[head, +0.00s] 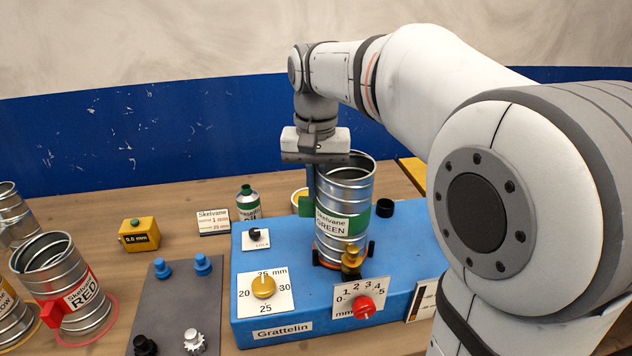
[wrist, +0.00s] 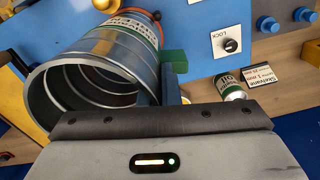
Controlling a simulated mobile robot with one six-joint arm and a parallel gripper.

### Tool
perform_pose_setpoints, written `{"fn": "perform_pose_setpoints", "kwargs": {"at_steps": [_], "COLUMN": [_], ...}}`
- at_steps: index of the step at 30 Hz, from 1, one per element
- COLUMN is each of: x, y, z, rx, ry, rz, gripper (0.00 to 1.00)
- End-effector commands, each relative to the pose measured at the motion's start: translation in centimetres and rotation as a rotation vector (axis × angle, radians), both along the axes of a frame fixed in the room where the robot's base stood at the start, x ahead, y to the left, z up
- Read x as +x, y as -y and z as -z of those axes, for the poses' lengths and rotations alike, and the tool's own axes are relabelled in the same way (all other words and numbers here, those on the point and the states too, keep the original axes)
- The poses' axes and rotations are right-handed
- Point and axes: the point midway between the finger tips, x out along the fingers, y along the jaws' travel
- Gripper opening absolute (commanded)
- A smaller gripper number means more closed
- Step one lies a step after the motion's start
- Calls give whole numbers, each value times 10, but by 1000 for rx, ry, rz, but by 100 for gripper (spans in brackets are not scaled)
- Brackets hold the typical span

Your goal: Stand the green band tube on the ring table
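The green band tube (head: 345,190) is a ribbed metal cylinder with a green band and a "Skelvane GREEN" label. It stands about upright over the orange ring (head: 326,260) of the blue Grattelin machine, between small black blocks. Whether its bottom edge is fully seated I cannot tell. In the wrist view the tube (wrist: 112,62) shows its open end, with the orange ring at its far end. My gripper (head: 308,200) is at the tube's left side, its fingers closed at the green tab (wrist: 174,56); part of the grip is hidden.
The blue machine (head: 250,325) carries a gold knob (head: 263,287), a red knob (head: 364,307) and a lock switch (head: 255,234). A brass piece (head: 351,262) stands before the tube.

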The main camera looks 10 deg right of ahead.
Motion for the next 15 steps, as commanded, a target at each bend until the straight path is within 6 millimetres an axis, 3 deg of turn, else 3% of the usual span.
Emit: {"fn": "perform_pose_setpoints", "kwargs": {"at_steps": [3, 13, 15], "x": [0, 0, 0], "y": [0, 0, 0], "z": [3, 3, 3], "rx": [0, 0, 0], "ry": [1, 0, 0], "rz": [0, 0, 0], "gripper": [0, 28, 28]}}
